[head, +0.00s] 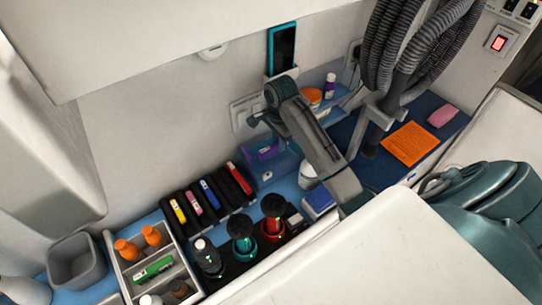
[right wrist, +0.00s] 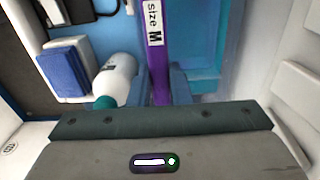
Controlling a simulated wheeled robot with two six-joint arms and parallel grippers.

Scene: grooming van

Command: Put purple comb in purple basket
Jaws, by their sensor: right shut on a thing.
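My right gripper (right wrist: 158,88) is shut on the purple comb (right wrist: 158,62), whose long flat part stands up between the fingers with a white "size M" label. The right wrist view shows a teal-blue bin (right wrist: 206,84) just right of the comb. My left gripper is not in view.
A white bottle with a teal cap (right wrist: 117,76) lies close left of the gripper in the wrist view, beside a blue box (right wrist: 64,72).

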